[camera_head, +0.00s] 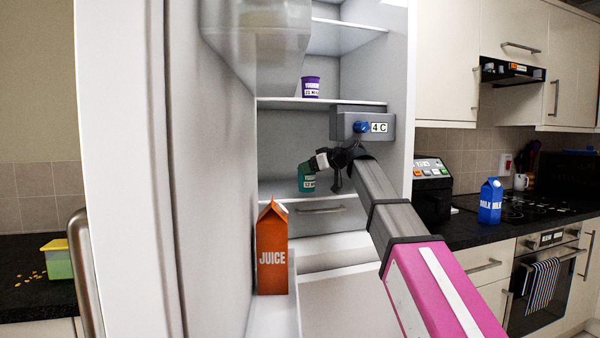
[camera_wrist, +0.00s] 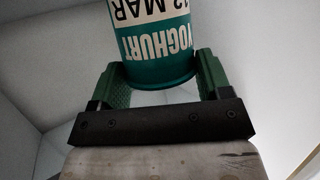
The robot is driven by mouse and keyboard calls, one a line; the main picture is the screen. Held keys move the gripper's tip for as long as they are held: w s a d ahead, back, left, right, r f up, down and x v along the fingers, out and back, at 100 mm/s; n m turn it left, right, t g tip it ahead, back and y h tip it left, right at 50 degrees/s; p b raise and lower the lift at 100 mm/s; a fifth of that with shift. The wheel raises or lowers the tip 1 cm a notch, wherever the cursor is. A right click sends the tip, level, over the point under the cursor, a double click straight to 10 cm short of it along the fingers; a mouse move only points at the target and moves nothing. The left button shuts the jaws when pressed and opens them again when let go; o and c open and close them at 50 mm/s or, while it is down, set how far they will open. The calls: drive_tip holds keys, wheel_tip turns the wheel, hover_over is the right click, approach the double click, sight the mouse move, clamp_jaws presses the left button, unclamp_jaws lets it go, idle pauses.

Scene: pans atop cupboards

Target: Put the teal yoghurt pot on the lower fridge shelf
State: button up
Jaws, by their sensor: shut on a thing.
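The teal yoghurt pot (camera_head: 307,178) is inside the open fridge, at the lower shelf (camera_head: 275,194), near the shelf's front edge. My gripper (camera_head: 324,164) is shut on it. In the wrist view the pot (camera_wrist: 158,45) sits between the two green fingers of my gripper (camera_wrist: 160,80), its label reading YOGHURT and 13 MAR or similar. I cannot tell whether the pot's base touches the shelf or hangs just above it.
A purple yoghurt pot (camera_head: 311,87) stands on the shelf above. A grey box with a blue knob (camera_head: 361,127) is on the fridge's right wall. An orange juice carton (camera_head: 271,250) stands in the door rack at front left. A blue milk carton (camera_head: 490,201) is on the right counter.

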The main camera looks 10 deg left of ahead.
drive_tip(key=shift+w+a, duration=0.25)
drive_tip(key=shift+a, duration=0.3)
drive_tip(key=a, duration=0.1)
drive_tip(key=w+a, duration=0.1)
drive_tip(key=shift+a, duration=0.35)
drive_tip(key=shift+w+a+f, duration=0.1)
drive_tip(key=shift+a+f, duration=0.1)
drive_tip(key=shift+f, duration=0.55)
drive_tip(key=shift+f, duration=0.1)
drive_tip(key=o, duration=1)
drive_tip(key=shift+o, duration=0.2)
drive_tip(key=v, duration=1.2)
